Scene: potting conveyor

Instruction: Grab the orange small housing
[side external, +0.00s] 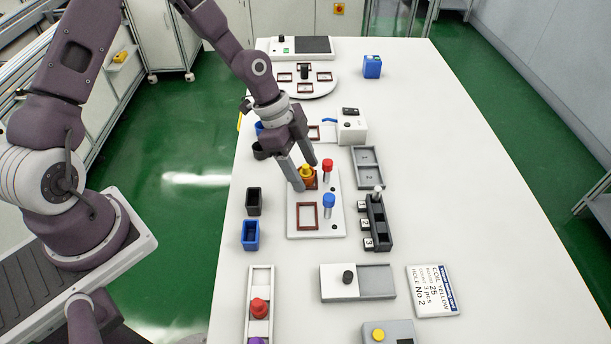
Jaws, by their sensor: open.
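I cannot tell whether the fingers touch anything.
On the plate are an empty brown frame (307,217), a red-topped peg (327,166) and a blue-topped peg (329,201). A black housing (254,201) and a blue housing (251,235) stand left. A dark numbered rack (377,224) stands right. The table's right side is largely clear.

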